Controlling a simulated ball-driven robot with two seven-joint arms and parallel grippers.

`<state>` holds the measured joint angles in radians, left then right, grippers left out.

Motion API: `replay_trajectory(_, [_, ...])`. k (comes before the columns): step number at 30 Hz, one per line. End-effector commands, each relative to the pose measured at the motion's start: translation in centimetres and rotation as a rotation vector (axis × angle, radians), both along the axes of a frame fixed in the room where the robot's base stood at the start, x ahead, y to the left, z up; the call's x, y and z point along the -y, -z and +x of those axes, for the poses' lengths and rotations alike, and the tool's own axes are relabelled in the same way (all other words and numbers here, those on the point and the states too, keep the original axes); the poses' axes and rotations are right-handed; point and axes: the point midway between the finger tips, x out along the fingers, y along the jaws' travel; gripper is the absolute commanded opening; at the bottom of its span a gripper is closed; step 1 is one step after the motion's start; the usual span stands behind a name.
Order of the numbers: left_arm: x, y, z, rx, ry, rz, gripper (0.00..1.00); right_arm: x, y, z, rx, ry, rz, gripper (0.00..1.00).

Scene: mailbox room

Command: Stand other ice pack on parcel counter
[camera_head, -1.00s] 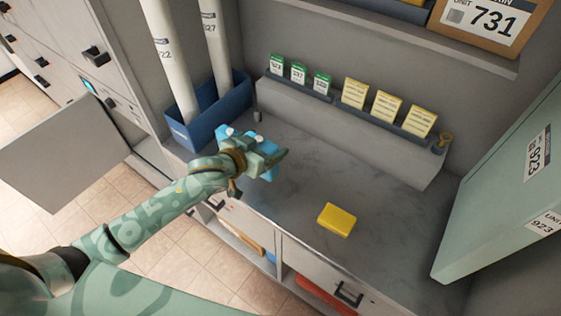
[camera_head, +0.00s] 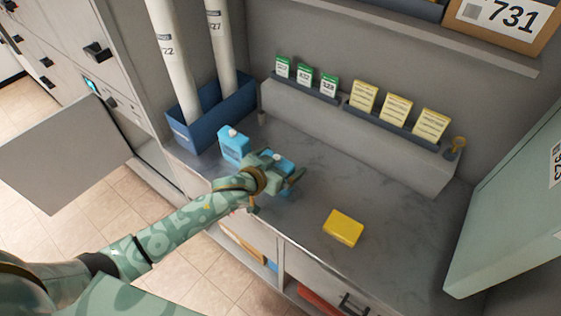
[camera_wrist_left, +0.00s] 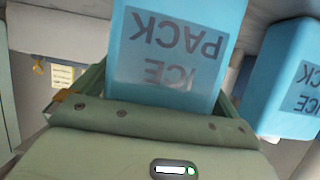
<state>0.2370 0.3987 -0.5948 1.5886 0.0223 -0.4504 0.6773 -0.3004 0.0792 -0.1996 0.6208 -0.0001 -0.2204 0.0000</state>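One blue ice pack (camera_head: 234,146) with a white cap stands upright on the grey parcel counter (camera_head: 330,175), beside the blue bin. It also shows at the right of the left wrist view (camera_wrist_left: 287,80). My left gripper (camera_head: 286,178) is just right of it and shut on the other ice pack (camera_wrist_left: 178,45), whose label fills the space between the fingers in the wrist view. In the head view the gripper hides much of this held pack (camera_head: 278,158). I cannot tell whether its base touches the counter. My right gripper is not in view.
A yellow block (camera_head: 343,228) lies on the counter at right. A blue bin (camera_head: 212,112) with white tubes stands at back left. A ledge (camera_head: 350,135) with green and yellow cards runs along the back. A pale green panel (camera_head: 510,195) stands at right. An open locker door (camera_head: 65,155) juts out left.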

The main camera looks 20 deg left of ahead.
Motion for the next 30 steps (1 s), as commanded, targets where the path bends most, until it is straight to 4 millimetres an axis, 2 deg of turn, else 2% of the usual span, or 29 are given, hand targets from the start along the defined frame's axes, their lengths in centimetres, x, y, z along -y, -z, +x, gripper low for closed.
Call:
replay_trajectory(8, [0.0, -0.4, 0.0, 0.003, 0.001, 0.001, 1.0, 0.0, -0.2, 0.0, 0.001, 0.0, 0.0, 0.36])
replay_trajectory(10, [-0.3, -0.7, -0.7, 0.0, 0.0, 0.001, 1.0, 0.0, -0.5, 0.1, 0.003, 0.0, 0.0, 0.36])
replay_trajectory(21, [-2.8, -4.0, -7.8, 0.0, 0.0, 0.001, 1.0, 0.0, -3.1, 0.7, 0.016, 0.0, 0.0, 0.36])
replay_trajectory(25, [-3.5, -4.6, -9.5, 0.0, 0.0, 0.001, 1.0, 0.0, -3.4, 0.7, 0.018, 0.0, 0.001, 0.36])
replay_trajectory(30, [-3.8, -5.0, -10.4, 0.001, 0.0, 0.001, 1.0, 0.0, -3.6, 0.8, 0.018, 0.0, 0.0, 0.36])
